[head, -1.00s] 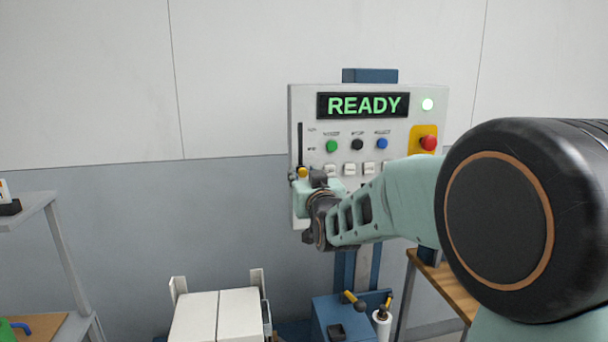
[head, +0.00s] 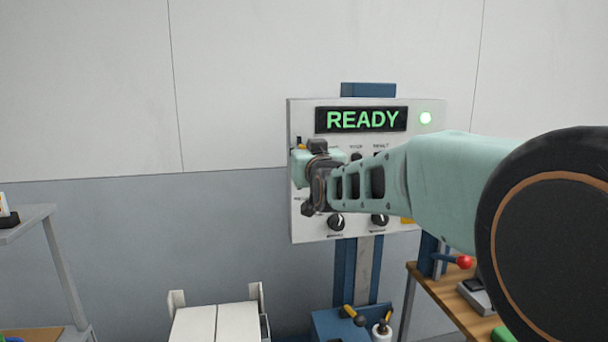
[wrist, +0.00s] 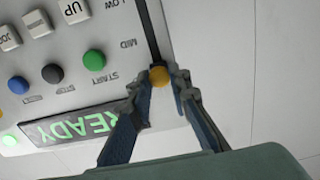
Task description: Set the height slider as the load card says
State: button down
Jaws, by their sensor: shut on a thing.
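The control panel (head: 345,228) shows READY on its display (head: 362,120), with a green lamp lit beside it. My gripper (wrist: 165,84) is shut on the yellow knob (wrist: 159,76) of the height slider, one finger on each side. In the wrist view the panel appears upside down. The slider slot (wrist: 148,25) runs past the LOW and MID labels. The knob is beyond MID, toward the display end of the slot. Any label beside the knob is hidden by a finger. In the head view my gripper (head: 301,152) covers most of the slider. I cannot make out a load card.
Green, black and blue buttons and white keys sit beside the slider in the wrist view. Two dials (head: 336,222) are low on the panel. A wooden bench (head: 452,291) stands at right, a grey shelf (head: 28,218) at left, white boxes (head: 216,325) below.

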jog(key=shift+r, duration=0.8)
jog(key=c, duration=2.3)
grip_release()
jog(key=o, duration=0.5)
jog(key=shift+f, duration=0.15)
notch_tip(320, 180, up, 10)
jog(key=shift+r, duration=0.1)
